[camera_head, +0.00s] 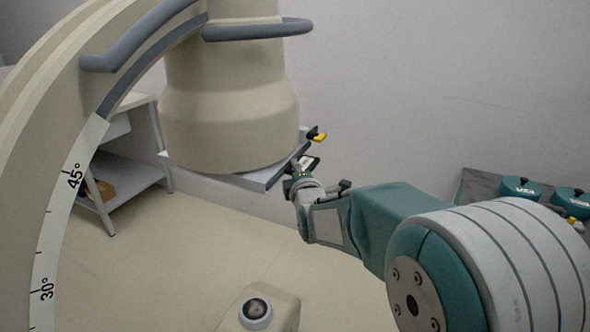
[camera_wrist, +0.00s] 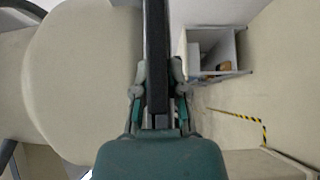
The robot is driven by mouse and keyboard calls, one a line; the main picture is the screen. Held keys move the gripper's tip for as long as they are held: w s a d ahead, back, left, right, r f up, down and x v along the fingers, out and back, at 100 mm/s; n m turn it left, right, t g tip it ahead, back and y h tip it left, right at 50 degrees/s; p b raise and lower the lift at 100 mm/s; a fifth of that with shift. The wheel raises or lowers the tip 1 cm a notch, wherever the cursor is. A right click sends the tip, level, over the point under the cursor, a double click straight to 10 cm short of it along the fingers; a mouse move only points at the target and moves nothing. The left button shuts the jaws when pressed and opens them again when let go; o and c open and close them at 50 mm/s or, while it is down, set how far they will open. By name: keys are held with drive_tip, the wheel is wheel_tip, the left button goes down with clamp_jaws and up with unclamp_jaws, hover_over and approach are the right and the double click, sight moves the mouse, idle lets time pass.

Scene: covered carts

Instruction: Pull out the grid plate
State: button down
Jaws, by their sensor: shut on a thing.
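The grid plate (camera_head: 262,182) is a flat, thin grey plate under the round beige head (camera_head: 228,115) of a large C-shaped machine in the head view. My gripper (camera_head: 298,178) is at the plate's right edge. In the wrist view, my gripper (camera_wrist: 158,78) has its two fingers on either side of a long dark strip, the plate (camera_wrist: 156,35) seen edge-on, and is shut on it. The round head fills the left of that view, beside the plate. How far the plate sits in its mount is hidden.
A black and yellow piece (camera_head: 317,134) sticks out near the plate's right corner. The curved beige arm (camera_head: 55,130) with angle marks stands at left. A shelf cart (camera_head: 125,172) is behind. Teal containers (camera_head: 520,188) are at right. Open floor lies below the plate.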

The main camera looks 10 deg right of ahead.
drive_tip(key=shift+s+d+f, duration=0.2)
drive_tip(key=shift+s+d, duration=0.15)
drive_tip(key=shift+d, duration=0.05)
drive_tip(key=shift+s+d, duration=0.2)
drive_tip(key=shift+d, duration=0.1)
drive_tip(key=shift+s+d+f, duration=0.1)
drive_tip(key=shift+s+d, duration=0.65)
drive_tip(key=shift+d, duration=0.3)
drive_tip(key=shift+s+d, duration=0.65)
drive_tip(key=shift+d, duration=0.25)
drive_tip(key=shift+s+d, duration=0.65)
drive_tip(key=shift+d, duration=0.2)
drive_tip(key=shift+s+d+r, duration=0.15)
drive_tip(key=shift+d+r, duration=0.05)
drive_tip(key=shift+d, duration=0.1)
drive_tip(key=shift+s+d, duration=0.2)
drive_tip(key=shift+d, duration=0.05)
drive_tip(key=s+d, duration=0.6)
drive_tip(key=d, duration=0.2)
idle(3.2)
